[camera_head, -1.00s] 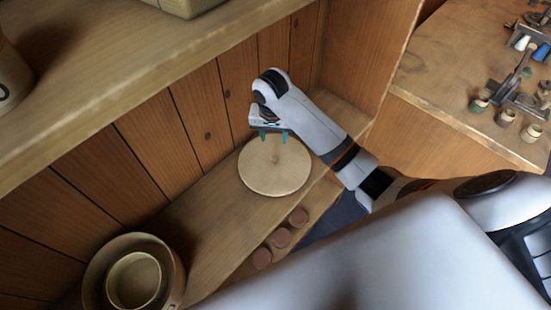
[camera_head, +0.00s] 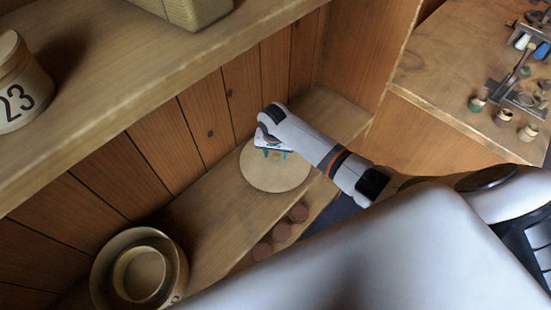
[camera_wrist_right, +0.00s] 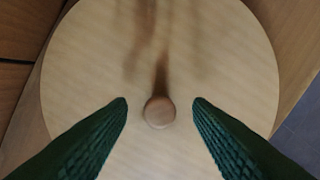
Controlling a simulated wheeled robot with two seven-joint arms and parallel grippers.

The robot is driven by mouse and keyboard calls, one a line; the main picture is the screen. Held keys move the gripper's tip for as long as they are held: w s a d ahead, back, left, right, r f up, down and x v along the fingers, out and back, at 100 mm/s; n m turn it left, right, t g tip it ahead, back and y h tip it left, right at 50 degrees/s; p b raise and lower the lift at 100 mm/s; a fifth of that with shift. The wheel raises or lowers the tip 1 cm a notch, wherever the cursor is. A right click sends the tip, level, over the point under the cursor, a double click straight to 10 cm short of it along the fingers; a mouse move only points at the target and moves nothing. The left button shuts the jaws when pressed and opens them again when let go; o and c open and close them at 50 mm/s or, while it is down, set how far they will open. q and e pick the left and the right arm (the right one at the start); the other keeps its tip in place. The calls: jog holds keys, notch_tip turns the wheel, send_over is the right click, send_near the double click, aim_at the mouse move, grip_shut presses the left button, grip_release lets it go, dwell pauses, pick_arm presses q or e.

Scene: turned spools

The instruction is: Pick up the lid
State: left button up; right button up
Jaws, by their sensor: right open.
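The lid (camera_head: 275,177) is a round, pale wooden disc lying on the lower shelf in the head view. In the right wrist view the lid (camera_wrist_right: 85,65) fills most of the picture, with a small round knob (camera_wrist_right: 160,112) near its middle. My right gripper (camera_head: 275,154) is over the lid, and its arm hides part of the far rim. In the right wrist view its two green fingers (camera_wrist_right: 160,102) are open, one on each side of the knob and apart from it. My left gripper is not in view.
A round wooden container (camera_head: 98,271) with a smaller one (camera_head: 140,274) inside stands at the lower left. An upper shelf (camera_head: 150,75) carries a jar marked 23 (camera_head: 20,85) and a box (camera_head: 195,12). A plank wall (camera_head: 165,140) stands behind. A cluttered bench (camera_head: 440,85) is at right.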

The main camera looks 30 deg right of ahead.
jog(key=shift+f, duration=0.15)
grip_shut()
